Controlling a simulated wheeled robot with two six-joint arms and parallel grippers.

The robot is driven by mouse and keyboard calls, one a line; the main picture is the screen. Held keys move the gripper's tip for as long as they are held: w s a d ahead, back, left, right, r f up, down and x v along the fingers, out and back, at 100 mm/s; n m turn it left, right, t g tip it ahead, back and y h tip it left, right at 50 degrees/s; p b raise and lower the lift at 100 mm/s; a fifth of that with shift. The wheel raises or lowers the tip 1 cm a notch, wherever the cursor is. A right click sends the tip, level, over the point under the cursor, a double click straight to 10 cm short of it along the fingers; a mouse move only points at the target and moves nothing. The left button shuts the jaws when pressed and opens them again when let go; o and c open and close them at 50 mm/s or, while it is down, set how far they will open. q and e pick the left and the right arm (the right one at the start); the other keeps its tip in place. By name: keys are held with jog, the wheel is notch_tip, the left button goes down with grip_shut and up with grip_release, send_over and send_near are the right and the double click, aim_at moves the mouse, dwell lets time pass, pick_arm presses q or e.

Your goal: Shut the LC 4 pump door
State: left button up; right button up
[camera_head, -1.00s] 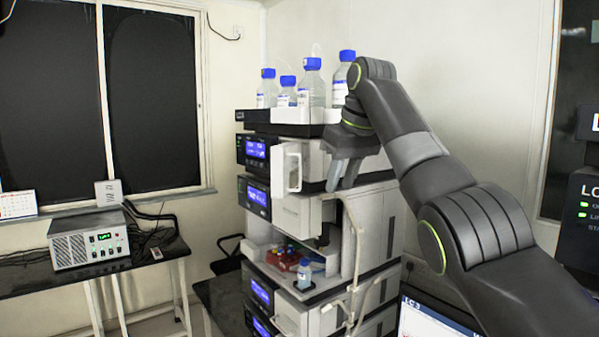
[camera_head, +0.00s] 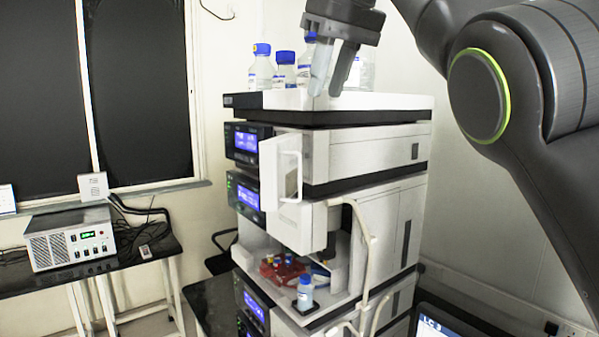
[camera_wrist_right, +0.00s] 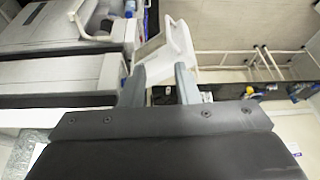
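The white pump door (camera_head: 281,168) stands open on the instrument stack (camera_head: 365,160), swung out beside the upper blue-lit panels, with a pale loop handle on it. No LC 4 label is readable on the stack. My right gripper (camera_head: 328,88) appears above and right of the door, in front of the bottle tray. Its two fingers are apart and nothing is between them. In the right wrist view the open fingers (camera_wrist_right: 160,88) point toward a white door-like part (camera_wrist_right: 167,42) beyond them; contact is not evident. My left gripper is not in view.
Blue-capped bottles (camera_head: 262,68) stand in the tray (camera_head: 385,101) on top. A pale tube (camera_head: 362,225) hangs down the stack front. A small bottle (camera_head: 305,290) and red items sit in the open bay below. A bench with a grey box (camera_head: 70,238) is at left.

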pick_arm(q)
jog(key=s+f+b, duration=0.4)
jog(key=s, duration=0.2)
pick_arm(e)
send_near(300, 172)
jog(key=b+x, duration=0.4)
jog(key=x, duration=0.6)
jog(key=shift+w+f, duration=0.1)
jog(key=shift+f, duration=0.1)
jog(key=shift+w+a+f, duration=0.1)
jog(key=shift+w, duration=0.1)
jog(key=shift+s, duration=0.15)
jog(key=c, duration=0.6)
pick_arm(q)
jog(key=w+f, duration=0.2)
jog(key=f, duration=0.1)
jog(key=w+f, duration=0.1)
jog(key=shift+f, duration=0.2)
pick_arm(e)
grip_shut()
